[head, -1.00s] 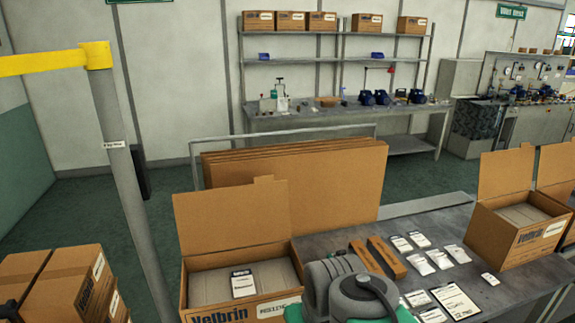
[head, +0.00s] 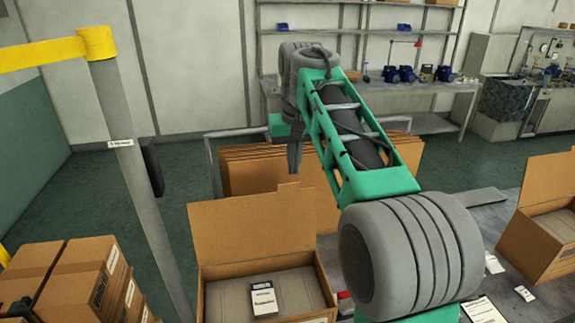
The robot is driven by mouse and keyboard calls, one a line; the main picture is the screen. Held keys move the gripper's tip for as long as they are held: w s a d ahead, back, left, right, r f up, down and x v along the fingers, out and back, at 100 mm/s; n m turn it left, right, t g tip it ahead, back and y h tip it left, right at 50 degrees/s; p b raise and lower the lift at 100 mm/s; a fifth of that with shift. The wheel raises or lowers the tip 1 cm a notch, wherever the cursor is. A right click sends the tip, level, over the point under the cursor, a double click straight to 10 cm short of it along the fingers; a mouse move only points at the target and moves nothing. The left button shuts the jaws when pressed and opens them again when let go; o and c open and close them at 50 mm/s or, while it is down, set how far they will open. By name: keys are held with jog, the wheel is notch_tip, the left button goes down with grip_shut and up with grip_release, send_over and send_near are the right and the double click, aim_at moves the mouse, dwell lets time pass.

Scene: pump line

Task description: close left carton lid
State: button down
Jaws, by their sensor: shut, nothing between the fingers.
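The left carton (head: 218,296) stands open at the lower middle of the head view. Its lid (head: 245,230) stands up at the back edge, with a small tab on top. Inside, a small black-and-white labelled packet (head: 264,298) lies on grey-brown filling. My gripper (head: 295,168) hangs at the end of my green and grey arm, fingers pointing down, just above the lid's top edge near its tab in the picture. The fingers are together and hold nothing. I cannot tell whether they touch the lid or are behind it.
A second open carton (head: 540,240) stands on the bench at the right. Flat cardboard sheets (head: 240,178) lean in a rack behind the left carton. A post with a yellow belt (head: 125,150) and stacked closed cartons (head: 75,275) are at the left. My arm hides part of the bench.

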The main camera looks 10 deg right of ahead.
jog(key=w+r+g+p, duration=0.1)
jog(key=w+r+p, duration=0.15)
jog(key=w, duration=0.45)
notch_tip(320, 180, down, 9)
jog(key=s+b, duration=0.2)
jog(key=b, duration=0.1)
jog(key=shift+a, duration=0.15)
jog(key=shift+s+r, duration=0.1)
jog(key=shift+s, duration=0.05)
jog(key=shift+s+b, duration=0.1)
jog(key=shift+b, duration=0.4)
